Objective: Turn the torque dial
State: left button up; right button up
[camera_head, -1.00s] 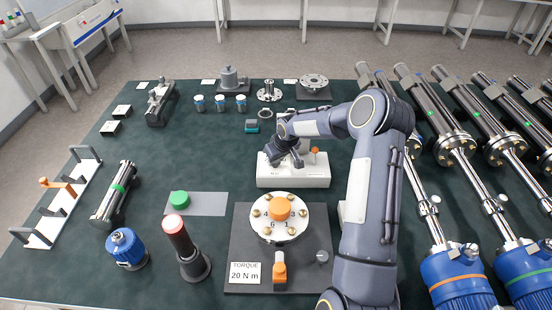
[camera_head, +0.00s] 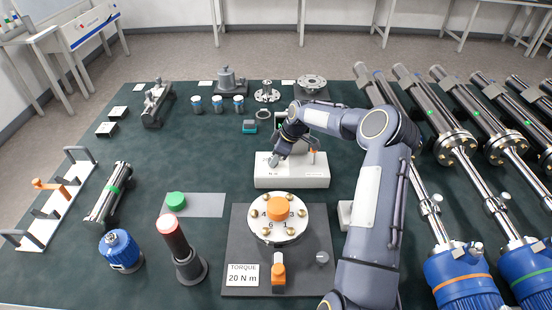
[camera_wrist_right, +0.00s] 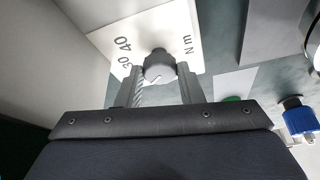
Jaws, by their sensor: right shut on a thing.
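The torque dial (camera_wrist_right: 159,66) is a grey round knob with a pale pointer line, on a white face printed with 30, 40 and N m in the wrist view. In the head view it sits on the top left part of the white box (camera_head: 300,180), with the dial (camera_head: 273,161) at my gripper's tip. My right gripper (camera_wrist_right: 160,82) has one finger on each side of the knob and is shut on it. In the head view my right gripper (camera_head: 277,154) reaches down to the box from behind. My left gripper is not in view.
A dark plate with an orange-capped flange (camera_head: 278,230) and a card reading TORQUE 20 N m (camera_head: 242,274) lies in front of the box. A red-topped post (camera_head: 180,247) stands front left. Metal tubes (camera_head: 455,140) line the right.

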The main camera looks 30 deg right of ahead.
dwell(0.3)
jog(key=o, duration=1)
jog(key=shift+c, duration=0.2)
jog(key=b+v, duration=0.1)
jog(key=v, duration=0.7)
jog(key=shift+w, duration=0.1)
